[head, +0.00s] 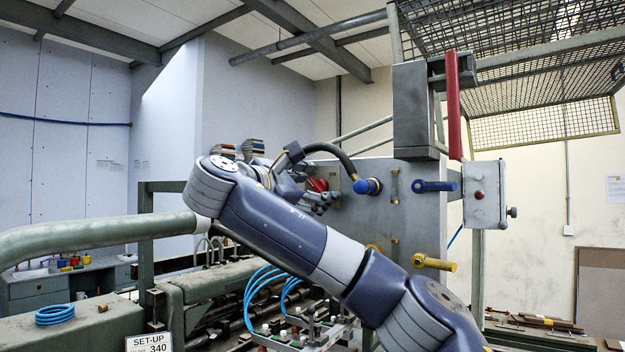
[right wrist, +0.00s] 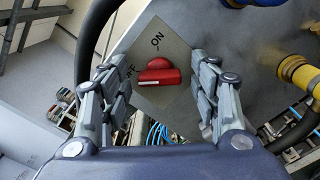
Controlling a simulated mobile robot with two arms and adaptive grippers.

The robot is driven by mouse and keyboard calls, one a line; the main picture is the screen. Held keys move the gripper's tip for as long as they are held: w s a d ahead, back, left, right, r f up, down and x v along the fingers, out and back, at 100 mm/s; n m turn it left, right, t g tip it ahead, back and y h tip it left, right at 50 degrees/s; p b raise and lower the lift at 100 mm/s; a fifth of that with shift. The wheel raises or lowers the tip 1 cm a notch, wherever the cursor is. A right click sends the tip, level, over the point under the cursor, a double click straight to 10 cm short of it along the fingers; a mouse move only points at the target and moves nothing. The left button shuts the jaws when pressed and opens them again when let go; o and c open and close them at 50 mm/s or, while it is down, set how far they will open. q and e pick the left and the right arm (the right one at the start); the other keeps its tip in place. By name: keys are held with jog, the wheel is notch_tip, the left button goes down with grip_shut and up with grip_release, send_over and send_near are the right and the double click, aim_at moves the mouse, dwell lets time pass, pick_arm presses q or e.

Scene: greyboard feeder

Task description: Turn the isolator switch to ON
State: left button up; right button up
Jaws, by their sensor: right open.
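The isolator switch's red knob (right wrist: 158,77) sits on a grey plate (right wrist: 172,38) marked ON and OFF in the right wrist view. ON is above the knob, and OFF is to its left, partly behind a finger. The knob's bar lies roughly left-right, its white-marked end towards OFF. In the head view, the red knob (head: 318,185) shows partly behind my right gripper (head: 322,202), at the left of the grey panel (head: 370,215). The gripper is open, its fingers on either side of the knob with gaps between. My left gripper is out of view.
A blue handle (head: 436,186) and yellow handle (head: 434,262) jut from the panel. A long red lever (head: 453,105) hangs above right.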

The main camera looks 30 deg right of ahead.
jog(key=shift+a, duration=0.1)
jog(key=c, duration=1.1)
jog(key=shift+o, duration=0.3)
